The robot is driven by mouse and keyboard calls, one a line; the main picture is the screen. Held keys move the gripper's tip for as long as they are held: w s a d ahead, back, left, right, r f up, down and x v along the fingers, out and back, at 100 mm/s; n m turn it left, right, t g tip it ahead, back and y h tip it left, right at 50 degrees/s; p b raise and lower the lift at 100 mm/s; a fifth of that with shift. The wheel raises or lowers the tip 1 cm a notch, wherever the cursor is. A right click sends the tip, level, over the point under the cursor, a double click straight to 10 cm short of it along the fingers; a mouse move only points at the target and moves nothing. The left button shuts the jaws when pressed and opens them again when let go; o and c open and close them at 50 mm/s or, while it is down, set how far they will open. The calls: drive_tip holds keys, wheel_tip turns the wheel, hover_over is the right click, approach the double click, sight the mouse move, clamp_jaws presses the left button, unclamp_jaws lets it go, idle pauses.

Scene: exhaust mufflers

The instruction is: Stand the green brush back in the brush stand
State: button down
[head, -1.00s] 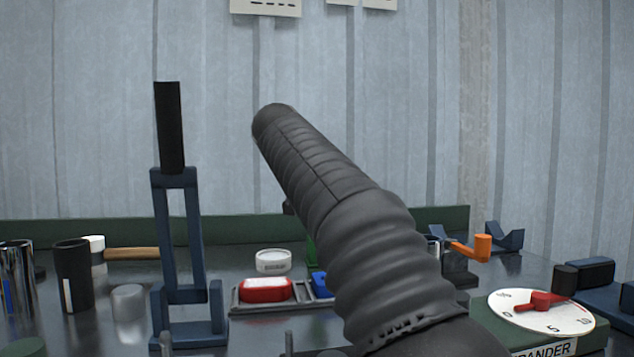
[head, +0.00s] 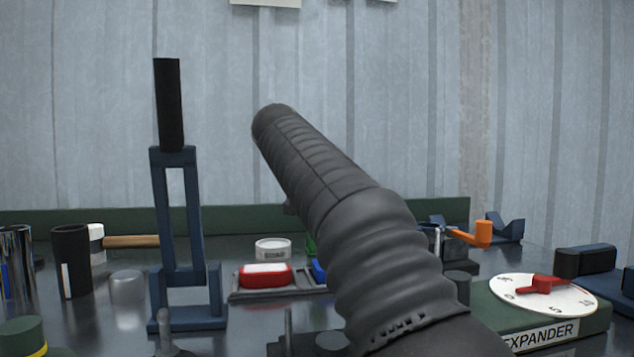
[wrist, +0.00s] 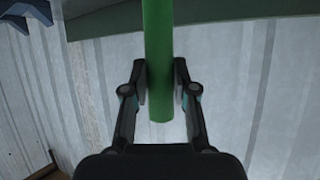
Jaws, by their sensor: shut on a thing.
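The green brush shows in the wrist view as a plain green rod (wrist: 158,40), running from the top edge down between the fingers. The rest of the brush is out of frame. In the head view my dark sleeved arm hides the gripper. No brush stand can be made out for sure.
A tall blue stand with a black tube (head: 168,105) rises at left. A black cup (head: 71,262) and a hammer (head: 130,241) lie left of it. A tray (head: 240,296) holds a red item. A green EXPANDER box (head: 598,322) with a dial is at right.

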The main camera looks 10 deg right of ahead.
drive_tip(key=shift+f+b, duration=1.15)
drive_tip(key=shift+f, duration=0.2)
drive_tip(key=c, duration=0.8)
unclamp_jaws()
drive_tip(key=shift+c, duration=0.2)
